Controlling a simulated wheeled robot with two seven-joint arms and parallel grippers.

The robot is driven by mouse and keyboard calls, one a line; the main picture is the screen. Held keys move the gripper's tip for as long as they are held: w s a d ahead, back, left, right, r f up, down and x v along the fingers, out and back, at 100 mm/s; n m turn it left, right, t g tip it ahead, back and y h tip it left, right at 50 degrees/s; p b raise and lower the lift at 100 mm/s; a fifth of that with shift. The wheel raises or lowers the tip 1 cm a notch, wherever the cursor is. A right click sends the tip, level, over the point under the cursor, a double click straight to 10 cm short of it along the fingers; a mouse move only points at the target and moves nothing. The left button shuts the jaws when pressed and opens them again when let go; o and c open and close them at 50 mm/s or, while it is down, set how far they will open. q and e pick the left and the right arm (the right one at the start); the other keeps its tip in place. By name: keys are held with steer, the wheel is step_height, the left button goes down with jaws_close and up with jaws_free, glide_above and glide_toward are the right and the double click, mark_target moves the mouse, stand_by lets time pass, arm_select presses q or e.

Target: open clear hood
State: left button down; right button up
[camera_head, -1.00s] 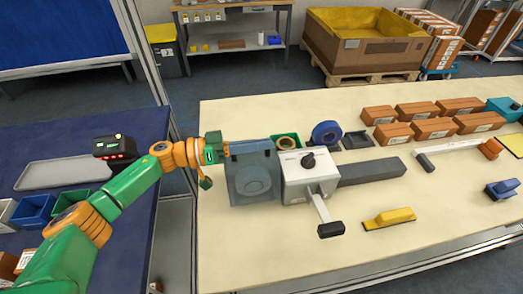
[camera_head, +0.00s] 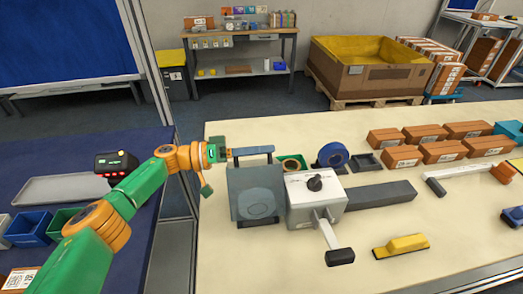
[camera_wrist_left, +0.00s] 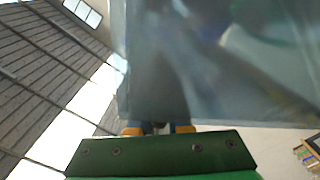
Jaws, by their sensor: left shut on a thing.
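The clear hood is a smoky, see-through piece on the left of a white machine (camera_head: 316,200). Its grey bar-like upper edge (camera_head: 252,151) shows at my left gripper (camera_head: 228,151), above the grey see-through box part (camera_head: 256,192). My left gripper is shut on this edge, reaching in from the left. In the left wrist view the hood (camera_wrist_left: 215,70) fills much of the upper right as a hazy sheet, and my orange fingertips (camera_wrist_left: 158,129) meet its lower edge. How far the hood is tilted is hard to tell. My right gripper is not in view.
A black-ended lever (camera_head: 340,257) sticks out in front of the machine. A blue tape roll (camera_head: 332,155) and a green tray (camera_head: 291,163) stand behind it. A yellow block (camera_head: 401,246) and several brown boxes (camera_head: 438,152) lie right.

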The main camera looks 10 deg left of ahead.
mark_target(233, 165)
arm_select(q)
steer(key=c, duration=0.9)
jaws_free()
steer(key=b+v, duration=0.2)
steer(key=v, duration=0.4)
steer(key=shift+s+a+f, duration=0.1)
steer(key=shift+a+f, duration=0.05)
steer(key=shift+a, duration=0.1)
steer(key=shift+s+a, duration=0.1)
steer(key=shift+a, duration=0.2)
steer(key=shift+d, duration=0.1)
